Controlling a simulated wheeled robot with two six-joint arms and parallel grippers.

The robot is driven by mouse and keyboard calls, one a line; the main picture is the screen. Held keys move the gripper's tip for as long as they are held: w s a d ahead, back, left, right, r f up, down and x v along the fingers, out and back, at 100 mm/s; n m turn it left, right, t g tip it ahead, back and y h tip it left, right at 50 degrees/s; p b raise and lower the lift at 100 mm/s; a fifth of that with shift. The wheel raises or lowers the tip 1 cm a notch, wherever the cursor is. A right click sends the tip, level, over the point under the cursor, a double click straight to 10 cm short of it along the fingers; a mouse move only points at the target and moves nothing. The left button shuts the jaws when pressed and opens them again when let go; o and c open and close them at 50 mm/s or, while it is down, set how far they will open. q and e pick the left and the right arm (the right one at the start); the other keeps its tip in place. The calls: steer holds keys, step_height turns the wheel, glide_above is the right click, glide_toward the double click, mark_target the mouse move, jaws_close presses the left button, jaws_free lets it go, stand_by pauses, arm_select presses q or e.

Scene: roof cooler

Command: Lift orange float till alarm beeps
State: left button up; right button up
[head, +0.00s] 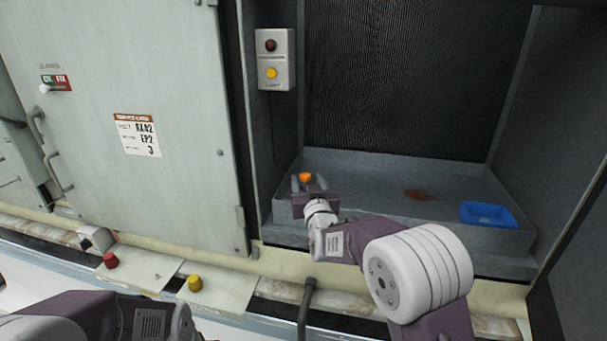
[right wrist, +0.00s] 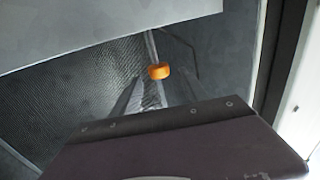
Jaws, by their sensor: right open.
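The orange float (head: 305,177) is a small orange cap near the left end of the grey basin (head: 440,236). It also shows in the right wrist view (right wrist: 160,71), just beyond the grey fingertips. My right gripper (head: 308,183) is open at the float, with one finger on each side of it in the head view. I cannot tell whether the fingers touch it. The alarm box (head: 275,78) on the wall above has a dark red lamp and a yellow-orange button. My left gripper is not in view; only part of my left arm shows at the bottom left.
A blue tray (head: 487,215) sits in the basin at right, near a rusty patch. A cabinet door (head: 170,190) stands at left. A red knob (head: 111,260) and a yellow knob (head: 195,283) are on the ledge in front. A dark pipe (head: 307,305) rises below the basin.

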steer(key=w, duration=0.4)
steer(key=w+p, duration=0.1)
steer(key=w, duration=0.2)
steer(key=shift+a+f, duration=0.1)
steer(key=shift+a, duration=0.2)
jaws_close()
stand_by(0.9)
